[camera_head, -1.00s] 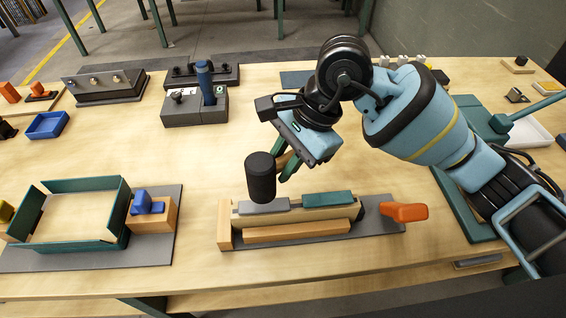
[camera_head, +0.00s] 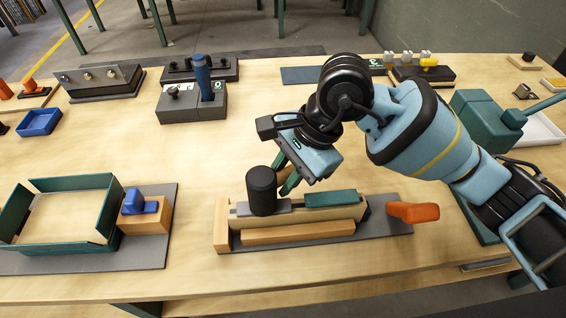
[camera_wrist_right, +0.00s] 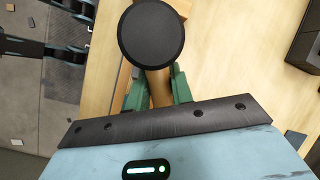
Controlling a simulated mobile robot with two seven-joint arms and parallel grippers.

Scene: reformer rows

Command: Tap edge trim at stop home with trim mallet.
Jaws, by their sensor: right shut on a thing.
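My right gripper (camera_head: 287,182) is shut on the wooden handle of the trim mallet (camera_head: 262,190). The black cylindrical mallet head is at or just above the grey strip; I cannot tell whether they touch. In the right wrist view, the round mallet head (camera_wrist_right: 151,34) hides most of its handle (camera_wrist_right: 158,88), held between green fingers (camera_wrist_right: 155,95). The fixture carries a grey strip (camera_head: 283,206) and a teal strip (camera_head: 330,198) in line on a pale wooden bar. A wooden end block (camera_head: 221,225) stands at the left. I cannot tell which strip is the edge trim.
An orange handle (camera_head: 413,212) sits at the fixture's right end. A teal frame (camera_head: 65,247) and a blue-topped wooden block (camera_head: 145,222) are at left. A grey box (camera_head: 180,108) stands behind. The table between them is clear.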

